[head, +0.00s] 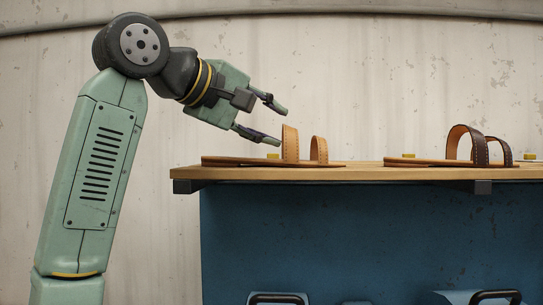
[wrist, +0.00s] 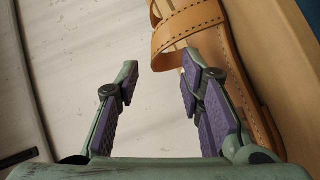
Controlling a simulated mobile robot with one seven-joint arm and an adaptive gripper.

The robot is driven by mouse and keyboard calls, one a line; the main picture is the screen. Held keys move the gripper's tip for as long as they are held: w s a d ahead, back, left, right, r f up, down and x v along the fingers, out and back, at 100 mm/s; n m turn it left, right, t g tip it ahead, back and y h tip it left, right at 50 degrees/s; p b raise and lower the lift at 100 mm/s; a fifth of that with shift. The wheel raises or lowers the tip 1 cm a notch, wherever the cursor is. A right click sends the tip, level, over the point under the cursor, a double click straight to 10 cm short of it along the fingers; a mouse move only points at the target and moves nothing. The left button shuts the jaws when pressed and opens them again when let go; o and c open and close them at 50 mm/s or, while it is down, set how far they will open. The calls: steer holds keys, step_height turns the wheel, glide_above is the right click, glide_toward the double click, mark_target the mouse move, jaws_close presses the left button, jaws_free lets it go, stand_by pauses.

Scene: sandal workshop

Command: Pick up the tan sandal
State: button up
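The tan sandal (head: 290,146) lies flat near the left end of the wooden worktop, its two strap loops standing up. My gripper (head: 280,126) is open and empty in the air, just left of and slightly above the taller strap. It points down and to the right. In the wrist view, the tan sandal (wrist: 190,31) fills the upper right, its straps ahead of the fingertips. My gripper (wrist: 160,66) has its purple-padded fingers apart, with only pale background between them. The right finger overlaps part of the sandal, hiding some of it. I cannot tell whether it touches.
The worktop (head: 365,173) sits on a blue bench (head: 350,235) with drawer handles below. A sandal with dark brown straps (head: 458,143) stands to the right. Small yellow pieces (head: 408,155) sit behind the sandals. The worktop between the sandals is clear. A pale wall stands behind.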

steer(key=p+x, duration=0.1)
steer(key=x, duration=0.3)
steer(key=shift+s+d+r, duration=0.1)
steer(key=shift+s+d, duration=0.05)
steer(key=shift+d, duration=0.05)
steer(key=shift+c, duration=0.6)
jaws_close()
